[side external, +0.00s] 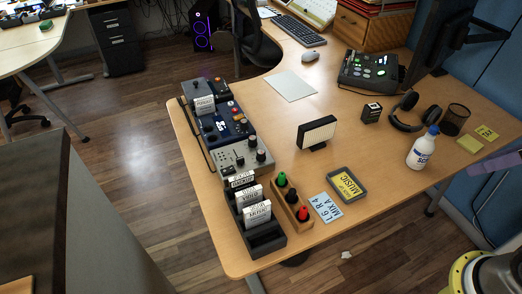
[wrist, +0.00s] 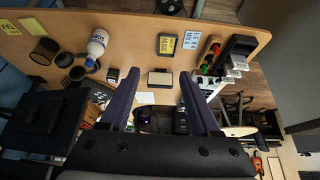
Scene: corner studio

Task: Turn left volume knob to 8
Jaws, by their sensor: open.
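A row of audio boxes stands along the table's left edge in the side view. The nearest is a grey box (side external: 241,155) with black knobs, including a knob (side external: 252,140) at the back and a knob (side external: 261,156) at the front right. Knob labels and settings are too small to read, so I cannot tell which is the left volume knob. In the wrist view the boxes are partly hidden behind a finger. My gripper (wrist: 160,76) is open and empty, high above the table.
A black rack (side external: 265,238) with labelled cards, a wooden holder (side external: 292,211) and a blue card (side external: 326,207) reading "L 6 R 4 MIX A" are near the boxes. A light panel (side external: 317,133), white bottle (side external: 422,149) and headphones (side external: 405,112) stand on the table. Mid-table is partly clear.

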